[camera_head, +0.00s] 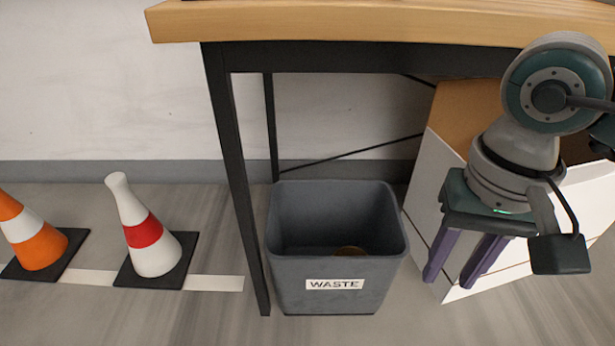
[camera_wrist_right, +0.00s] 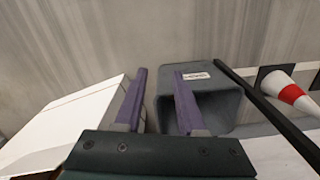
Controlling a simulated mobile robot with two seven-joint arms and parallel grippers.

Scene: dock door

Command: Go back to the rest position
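My right gripper (camera_head: 453,277) hangs at the right of the head view, its two purple fingers pointing down and apart with nothing between them. It is right of the grey waste bin (camera_head: 338,285) and in front of a white panel or box. In the right wrist view the open fingers of my right gripper (camera_wrist_right: 157,88) show a gap with floor and part of the bin (camera_wrist_right: 222,108) behind. My left gripper is in neither view.
A wooden-topped table (camera_head: 380,22) with black legs stands over the bin. A white box (camera_head: 425,190) leans or stands under it at right. An orange cone (camera_head: 38,245) and a white cone with a red band (camera_head: 150,245) stand at left. Something brown lies in the bin.

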